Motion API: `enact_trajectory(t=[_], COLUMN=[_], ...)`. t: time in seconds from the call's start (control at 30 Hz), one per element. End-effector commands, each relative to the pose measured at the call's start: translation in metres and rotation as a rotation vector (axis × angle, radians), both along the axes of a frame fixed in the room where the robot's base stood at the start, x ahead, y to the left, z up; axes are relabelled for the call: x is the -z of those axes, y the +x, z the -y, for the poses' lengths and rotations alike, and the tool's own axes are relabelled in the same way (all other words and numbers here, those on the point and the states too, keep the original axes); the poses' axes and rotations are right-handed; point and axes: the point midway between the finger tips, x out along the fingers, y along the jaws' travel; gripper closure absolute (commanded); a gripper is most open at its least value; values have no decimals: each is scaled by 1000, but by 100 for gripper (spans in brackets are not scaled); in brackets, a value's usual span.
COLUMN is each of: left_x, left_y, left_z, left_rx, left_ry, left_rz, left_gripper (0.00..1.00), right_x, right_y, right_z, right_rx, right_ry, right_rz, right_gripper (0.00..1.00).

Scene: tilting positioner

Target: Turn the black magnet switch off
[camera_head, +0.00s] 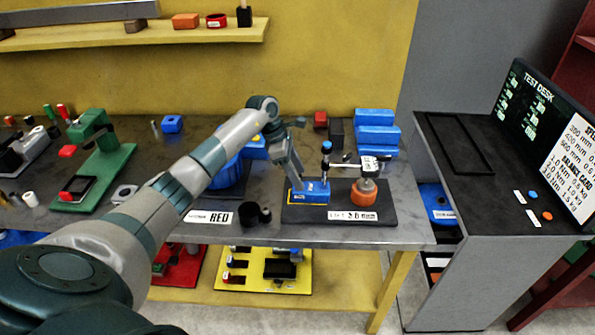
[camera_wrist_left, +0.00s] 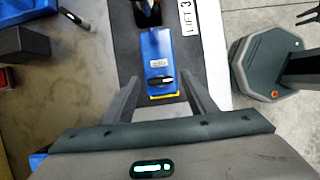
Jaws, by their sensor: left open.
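A blue magnet base (camera_head: 317,193) sits on a dark plate (camera_head: 345,216) on the workbench, with an upright post and an arm reaching over an orange round piece (camera_head: 365,192). In the left wrist view, the blue base (camera_wrist_left: 157,48) carries a small black switch (camera_wrist_left: 161,81) near its yellow-edged end. My left gripper (camera_head: 296,184) comes down over the left end of the base in the head view. In the wrist view its two fingers (camera_wrist_left: 162,88) stand apart on either side of the switch end, with nothing held. Contact cannot be told. My right gripper is not in view.
A green press (camera_head: 92,150) is at the left. A grey test desk (camera_head: 480,190) stands to the right beyond a gap.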

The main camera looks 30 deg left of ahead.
Motion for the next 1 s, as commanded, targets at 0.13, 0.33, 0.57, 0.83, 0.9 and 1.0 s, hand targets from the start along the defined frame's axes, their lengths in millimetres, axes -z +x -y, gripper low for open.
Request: enact_trajectory(t=[0.13,0.33,0.57,0.83,0.9,1.0], left_x=[1,1,1,2,2,3], left_y=[0,0,0,0,-1,-1], left_z=[0,0,0,0,0,0], left_rx=[0,0,0,-33,-56,-101], left_ry=[0,0,0,1,2,3], left_rz=[0,0,0,0,1,1], left_gripper=[48,65,90,90,90,90], right_x=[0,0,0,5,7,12], right_y=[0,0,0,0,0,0], right_z=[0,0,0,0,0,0], right_rx=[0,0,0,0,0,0], right_ry=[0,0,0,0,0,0], right_rz=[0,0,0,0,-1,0], right_gripper=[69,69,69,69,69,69])
